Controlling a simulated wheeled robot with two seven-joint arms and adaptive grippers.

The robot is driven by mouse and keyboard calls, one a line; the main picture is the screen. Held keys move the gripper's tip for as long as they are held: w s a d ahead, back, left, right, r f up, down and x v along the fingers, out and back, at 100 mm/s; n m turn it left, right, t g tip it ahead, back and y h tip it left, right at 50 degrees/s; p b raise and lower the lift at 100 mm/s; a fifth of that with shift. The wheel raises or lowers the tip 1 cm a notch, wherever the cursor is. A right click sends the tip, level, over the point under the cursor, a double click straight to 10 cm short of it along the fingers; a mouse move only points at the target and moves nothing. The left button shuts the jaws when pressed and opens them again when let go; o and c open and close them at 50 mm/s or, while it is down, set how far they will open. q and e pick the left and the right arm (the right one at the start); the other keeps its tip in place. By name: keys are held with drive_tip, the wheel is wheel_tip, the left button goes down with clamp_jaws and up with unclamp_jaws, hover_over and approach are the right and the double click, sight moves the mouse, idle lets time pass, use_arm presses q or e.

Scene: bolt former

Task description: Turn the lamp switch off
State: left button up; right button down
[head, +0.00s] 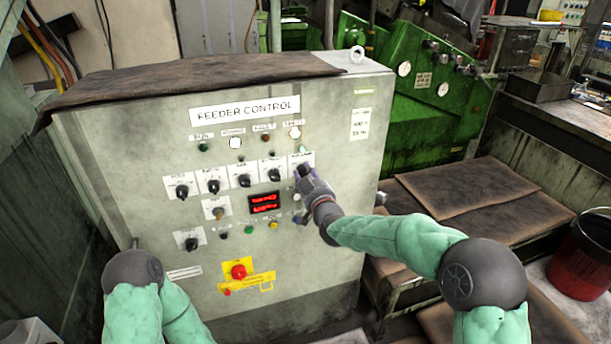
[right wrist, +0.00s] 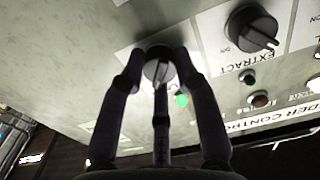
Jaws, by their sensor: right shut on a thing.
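The grey feeder control cabinet (head: 330,105) stands in front of me with rows of black rotary knobs. My right gripper (head: 303,173) is at the rightmost knob of the upper row and covers most of it in the head view. In the right wrist view, the fingers (right wrist: 160,75) are closed around this black knob (right wrist: 157,66), with a white pointer line on its face. Its label is hidden, so I cannot read whether it is the lamp switch. A small green light (right wrist: 181,100) glows beside it. My left gripper is out of view; only the left arm shows.
The knob marked EXTRACT (right wrist: 252,27) is next to the held one. A red display (head: 264,202) and a red emergency button (head: 238,271) sit lower on the panel. A brown cloth (head: 190,80) covers the cabinet top. A green machine (head: 430,110) stands behind.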

drive_tip(key=n, duration=0.8)
drive_tip(key=n+p, duration=0.1)
drive_tip(key=n, duration=0.7)
drive_tip(key=shift+p, duration=0.4)
drive_tip(key=shift+f+n, duration=0.1)
drive_tip(key=shift+n, duration=0.3)
drive_tip(key=c, duration=0.9)
unclamp_jaws()
drive_tip(key=shift+s, duration=0.1)
